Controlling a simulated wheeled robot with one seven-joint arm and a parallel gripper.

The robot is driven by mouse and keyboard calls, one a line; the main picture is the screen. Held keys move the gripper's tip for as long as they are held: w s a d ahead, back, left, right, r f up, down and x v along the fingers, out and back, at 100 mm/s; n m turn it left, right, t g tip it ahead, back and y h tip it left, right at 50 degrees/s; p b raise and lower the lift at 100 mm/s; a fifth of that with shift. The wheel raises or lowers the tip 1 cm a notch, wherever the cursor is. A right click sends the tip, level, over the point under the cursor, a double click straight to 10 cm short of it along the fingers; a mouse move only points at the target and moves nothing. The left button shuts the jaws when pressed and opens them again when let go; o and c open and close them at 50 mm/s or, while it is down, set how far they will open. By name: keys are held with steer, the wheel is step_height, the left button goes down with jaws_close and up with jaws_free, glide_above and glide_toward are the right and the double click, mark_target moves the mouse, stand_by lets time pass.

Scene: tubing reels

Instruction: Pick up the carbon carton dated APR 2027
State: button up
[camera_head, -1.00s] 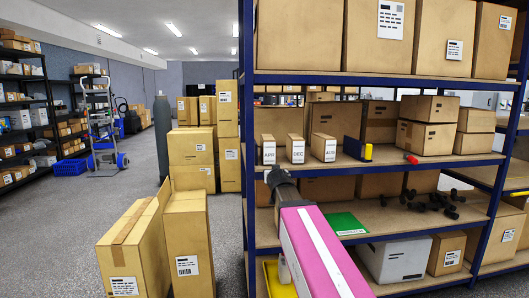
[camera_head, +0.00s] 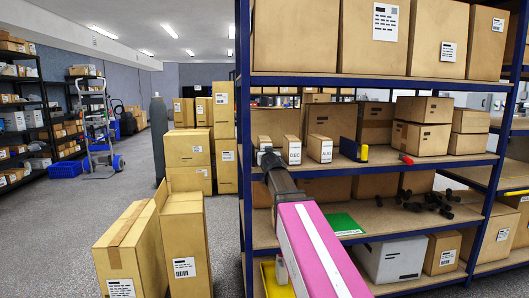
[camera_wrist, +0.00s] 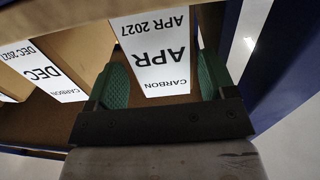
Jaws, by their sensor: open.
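The carbon carton dated APR 2027 (camera_wrist: 154,52) has a white label and stands between the green finger pads of my gripper (camera_wrist: 163,72) in the wrist view. My gripper is open around it; I cannot tell whether either pad touches it. In the head view, the APR carton (camera_head: 264,141) is at the left end of a row on the middle shelf, mostly hidden behind my gripper (camera_head: 269,157). The DEC carton (camera_head: 294,150) stands to its right and also shows in the wrist view (camera_wrist: 50,72), labelled DEC 2027.
A third small carton (camera_head: 320,150) stands right of DEC. The blue rack post (camera_head: 246,150) is close on the APR carton's left. The upper shelf (camera_head: 370,80) holds large boxes overhead. A yellow-and-dark item (camera_head: 364,153) and a red-handled item (camera_head: 406,159) lie farther right.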

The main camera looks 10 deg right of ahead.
steer(key=w, duration=0.5)
steer(key=shift+w+f, duration=0.1)
steer(key=c, duration=0.8)
